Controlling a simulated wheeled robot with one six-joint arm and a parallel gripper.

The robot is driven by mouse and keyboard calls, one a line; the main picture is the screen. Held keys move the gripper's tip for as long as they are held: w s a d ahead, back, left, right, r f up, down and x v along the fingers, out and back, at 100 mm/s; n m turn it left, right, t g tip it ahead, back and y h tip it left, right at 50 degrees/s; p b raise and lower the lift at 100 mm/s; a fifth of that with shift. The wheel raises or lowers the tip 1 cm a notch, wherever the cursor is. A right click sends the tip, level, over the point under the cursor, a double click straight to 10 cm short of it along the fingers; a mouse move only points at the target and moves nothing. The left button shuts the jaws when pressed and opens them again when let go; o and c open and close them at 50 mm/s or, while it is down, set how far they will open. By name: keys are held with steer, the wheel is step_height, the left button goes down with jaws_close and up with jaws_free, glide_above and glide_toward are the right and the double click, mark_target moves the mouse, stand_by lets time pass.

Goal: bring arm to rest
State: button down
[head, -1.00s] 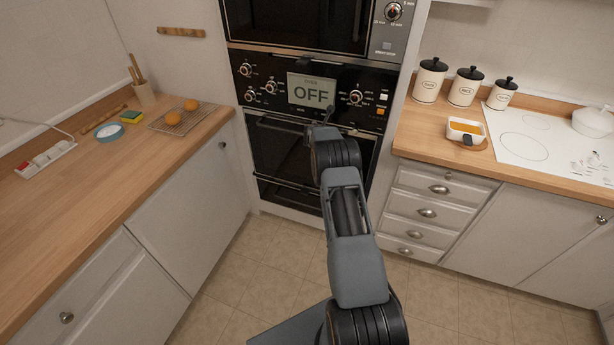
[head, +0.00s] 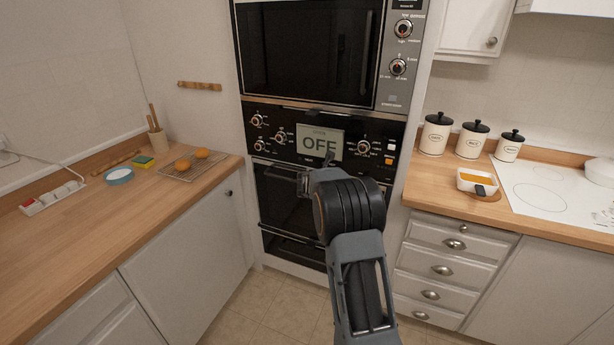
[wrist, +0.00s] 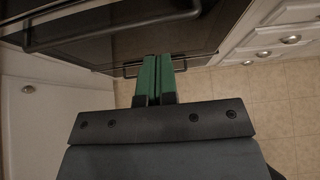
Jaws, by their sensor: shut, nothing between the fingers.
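My gripper shows in the wrist view (wrist: 157,78) with its two green fingers together and nothing between them. It points down toward the oven front and the floor. In the head view my arm rises from the bottom, and its end is in front of the wall oven (head: 285,215). The gripper's fingers are hard to make out there. The oven's display (head: 320,143) reads OFF, and the oven door is shut. I cannot tell from these views how far the gripper is from the oven door handle.
The left counter (head: 100,215) holds a rack with two orange-brown round items (head: 192,160), a blue bowl (head: 119,176) and a sponge (head: 143,161). The right counter (head: 440,199) holds three canisters (head: 472,139) and a white dish (head: 477,182). Tiled floor (head: 265,305) lies clear between the cabinets.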

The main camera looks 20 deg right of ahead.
steer(key=shift+s+a+r, duration=0.1)
steer(key=shift+a+r, duration=0.05)
steer(key=s+a+f+m+g+y, duration=0.1)
steer(key=s+a+f+m+g, duration=0.15)
steer(key=s+m, duration=0.4)
steer(key=s+a+f+m+g+y, duration=0.1)
steer(key=s+a+m+g, duration=0.15)
steer(key=s+m, duration=0.45)
steer(key=s+a+r+m+y, duration=0.3)
steer(key=s+a+m, duration=0.3)
steer(key=s+a, duration=0.3)
steer(key=s+a+r+m+t+y, duration=0.1)
steer(key=s+a+r+m+y, duration=0.2)
steer(key=s+a, duration=0.7)
step_height(320, 180, up, 3)
steer(key=s+m, duration=0.2)
steer(key=m, duration=0.2)
steer(key=shift+s+f+y, duration=0.15)
steer(key=shift+s+y, duration=0.15)
